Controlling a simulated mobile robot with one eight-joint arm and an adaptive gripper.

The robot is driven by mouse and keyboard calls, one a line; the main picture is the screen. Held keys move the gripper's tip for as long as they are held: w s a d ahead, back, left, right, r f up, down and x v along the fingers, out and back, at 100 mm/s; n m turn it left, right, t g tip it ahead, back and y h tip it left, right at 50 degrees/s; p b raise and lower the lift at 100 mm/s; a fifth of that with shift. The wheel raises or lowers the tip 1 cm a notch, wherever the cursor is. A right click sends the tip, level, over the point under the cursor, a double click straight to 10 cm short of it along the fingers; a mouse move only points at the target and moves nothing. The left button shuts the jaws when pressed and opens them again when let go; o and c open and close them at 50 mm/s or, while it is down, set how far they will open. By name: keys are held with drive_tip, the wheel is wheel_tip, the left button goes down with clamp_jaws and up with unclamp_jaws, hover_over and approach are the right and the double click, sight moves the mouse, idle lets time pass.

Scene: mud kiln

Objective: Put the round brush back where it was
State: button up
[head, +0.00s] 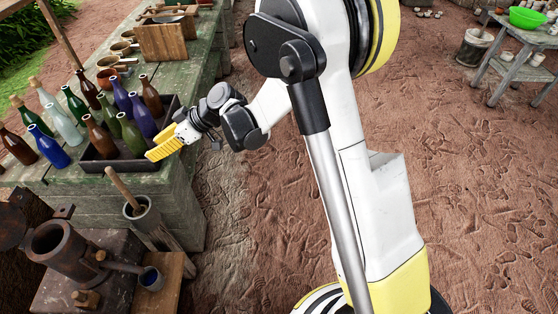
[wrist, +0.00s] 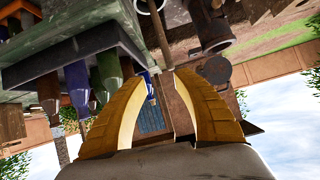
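I cannot make out a round brush for certain in either view. A wooden handle (head: 122,188) stands tilted in a dark cup (head: 142,212) beside the bench; I cannot tell what is at its lower end. The handle also shows in the wrist view (wrist: 160,35). My gripper (head: 160,151) is at the right edge of the bench, beside the dark bottle tray and above the level of the cup. In the wrist view its yellow fingers (wrist: 162,78) are apart, with nothing visible held between them.
Several bottles stand in and around a dark tray (head: 112,165) on the green wooden bench (head: 166,186). A wooden box (head: 163,42) and pans are further back. A rusty metal device (head: 62,250) and a small blue-lined cup (head: 151,279) are below.

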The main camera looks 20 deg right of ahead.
drive_tip(key=s+d+r+m+t+h, duration=0.1)
drive_tip(key=s+d+r+m+h, duration=0.2)
drive_tip(key=s+d, duration=0.5)
drive_tip(key=s+d+r+m+t+h, duration=0.1)
drive_tip(key=s+d+r+m+h, duration=0.2)
drive_tip(key=s+d, duration=0.6)
drive_tip(key=s+d+r+m+t+h, duration=0.1)
drive_tip(key=s+d+r+m+h, duration=0.2)
drive_tip(key=s+d+m, duration=0.3)
drive_tip(key=s+d+h, duration=0.1)
drive_tip(key=s+d, duration=0.1)
drive_tip(key=s, duration=0.1)
drive_tip(key=shift+s+d+h, duration=0.25)
drive_tip(key=shift+s+h, duration=0.05)
drive_tip(key=shift+h, duration=0.1)
drive_tip(key=shift+r, duration=0.1)
